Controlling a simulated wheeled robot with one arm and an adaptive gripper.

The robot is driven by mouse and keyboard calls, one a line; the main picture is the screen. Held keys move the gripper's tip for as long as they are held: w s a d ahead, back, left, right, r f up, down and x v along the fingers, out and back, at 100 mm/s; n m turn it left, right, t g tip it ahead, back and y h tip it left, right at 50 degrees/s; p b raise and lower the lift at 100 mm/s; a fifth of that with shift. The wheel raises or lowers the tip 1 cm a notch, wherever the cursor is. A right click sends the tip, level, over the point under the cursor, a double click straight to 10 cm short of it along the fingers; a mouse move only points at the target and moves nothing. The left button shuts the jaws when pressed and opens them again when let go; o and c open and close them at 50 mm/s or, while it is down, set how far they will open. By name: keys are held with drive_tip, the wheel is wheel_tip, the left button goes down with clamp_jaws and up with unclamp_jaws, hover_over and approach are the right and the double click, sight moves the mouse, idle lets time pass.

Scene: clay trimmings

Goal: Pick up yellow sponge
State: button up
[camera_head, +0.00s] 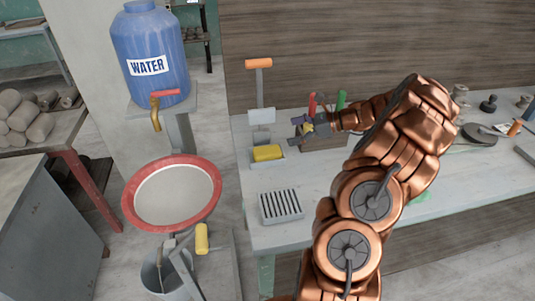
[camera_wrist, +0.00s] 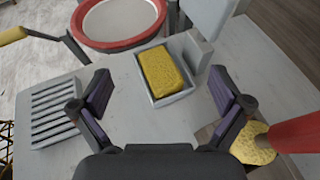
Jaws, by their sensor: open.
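The yellow sponge (camera_head: 267,153) lies in a small grey tray (camera_head: 278,162) near the left end of the workbench. In the wrist view the sponge (camera_wrist: 162,71) sits tilted within the tray (camera_wrist: 153,103), ahead of my gripper and between the lines of its two fingers. My gripper (camera_wrist: 160,92) is open and empty, its dark pads spread wide and apart from the sponge. In the head view my gripper (camera_head: 304,127) is above the bench, to the right of the sponge. The sponge is unobstructed in both views.
A slatted grey rack (camera_head: 281,207) stands left of my gripper in the wrist view. A red-handled tool (camera_wrist: 297,134) is close to my right finger. A wooden block (camera_head: 325,143) with upright handles is beneath my wrist. A red-rimmed basin (camera_head: 131,210) stands beyond the bench edge.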

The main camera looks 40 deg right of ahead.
drive_tip(key=p, duration=0.1)
approach(268, 150)
drive_tip(key=shift+w+a, duration=0.5)
drive_tip(key=shift+w, duration=0.05)
drive_tip(key=shift+w+a+f+p, duration=0.3)
drive_tip(key=shift+w+a+f, duration=0.15)
drive_tip(key=shift+a+f, duration=0.1)
drive_tip(key=shift+p+x, duration=0.8)
drive_tip(key=shift+x, duration=2.25)
drive_tip(key=shift+d, duration=0.1)
drive_tip(key=c, duration=1.3)
